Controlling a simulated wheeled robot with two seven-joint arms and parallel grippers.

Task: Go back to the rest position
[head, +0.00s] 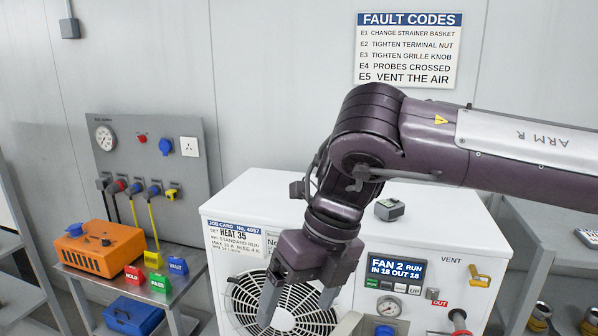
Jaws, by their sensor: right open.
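My right arm reaches in from the right edge, across the white pump unit (250,206). My right gripper (295,312) points down in front of the round fan grille of the unit. Its two fingers are apart, with nothing between them. The gripper hides part of the grille and of the unit's front. I cannot tell whether it touches the grille. My left gripper is not in view.
An orange box (100,248) and coloured blocks stand on the left table. A shelf (545,238) is at right.

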